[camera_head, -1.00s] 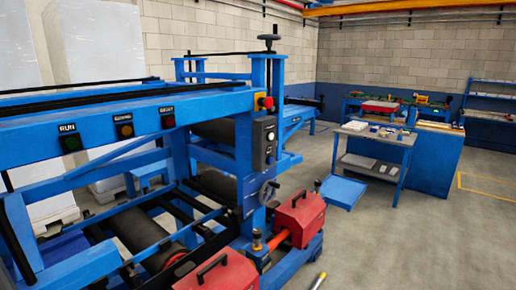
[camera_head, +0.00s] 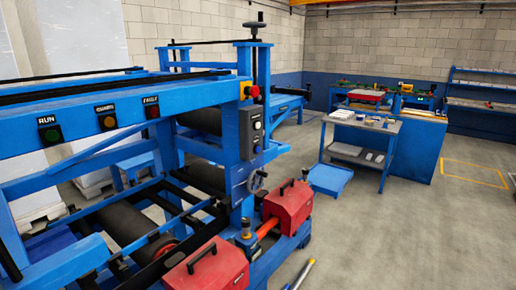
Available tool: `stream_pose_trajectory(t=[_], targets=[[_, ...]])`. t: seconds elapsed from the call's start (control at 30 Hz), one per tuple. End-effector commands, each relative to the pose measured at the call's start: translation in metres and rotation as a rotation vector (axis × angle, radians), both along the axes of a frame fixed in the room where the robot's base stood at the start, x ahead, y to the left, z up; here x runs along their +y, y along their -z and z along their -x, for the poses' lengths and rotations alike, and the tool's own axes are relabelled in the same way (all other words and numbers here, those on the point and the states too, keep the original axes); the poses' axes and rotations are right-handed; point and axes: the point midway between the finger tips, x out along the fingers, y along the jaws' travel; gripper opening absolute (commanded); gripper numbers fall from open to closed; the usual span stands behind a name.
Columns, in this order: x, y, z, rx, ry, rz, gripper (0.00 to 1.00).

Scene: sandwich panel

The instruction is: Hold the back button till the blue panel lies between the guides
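A grey control box (camera_head: 251,134) with a column of small round buttons is fixed to the blue post of the machine. The buttons' labels are too small to read, so I cannot tell which is the back button. Three labelled buttons, green, orange and red, sit on the blue beam (camera_head: 80,122) at left; the green one (camera_head: 50,134) is marked RUN. A flat blue piece (camera_head: 330,179) is low beside the grey table; I cannot tell whether it is the blue panel. No panel between guides can be made out. My gripper is not in view.
A red-and-yellow knob (camera_head: 250,91) juts from the post and a handwheel (camera_head: 257,181) sits lower. Two red boxes (camera_head: 287,205) (camera_head: 207,271) stand at the machine's foot. A grey table (camera_head: 358,136) holds small items. Floor at right is clear.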

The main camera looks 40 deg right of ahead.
Motion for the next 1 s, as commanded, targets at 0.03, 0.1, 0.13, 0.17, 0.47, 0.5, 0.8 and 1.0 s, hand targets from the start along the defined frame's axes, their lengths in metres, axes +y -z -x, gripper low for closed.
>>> stream_pose_trajectory(t=[0.03, 0.1, 0.13, 0.17, 0.47, 0.5, 0.8, 1.0], targets=[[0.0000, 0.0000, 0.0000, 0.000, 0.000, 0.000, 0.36], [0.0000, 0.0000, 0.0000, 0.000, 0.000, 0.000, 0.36], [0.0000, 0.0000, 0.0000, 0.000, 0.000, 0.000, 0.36], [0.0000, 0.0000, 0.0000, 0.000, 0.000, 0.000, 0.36], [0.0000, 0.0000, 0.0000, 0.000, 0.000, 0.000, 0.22], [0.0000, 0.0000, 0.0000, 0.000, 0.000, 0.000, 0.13], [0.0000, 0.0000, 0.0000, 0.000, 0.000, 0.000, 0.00], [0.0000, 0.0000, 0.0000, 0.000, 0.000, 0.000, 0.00]])
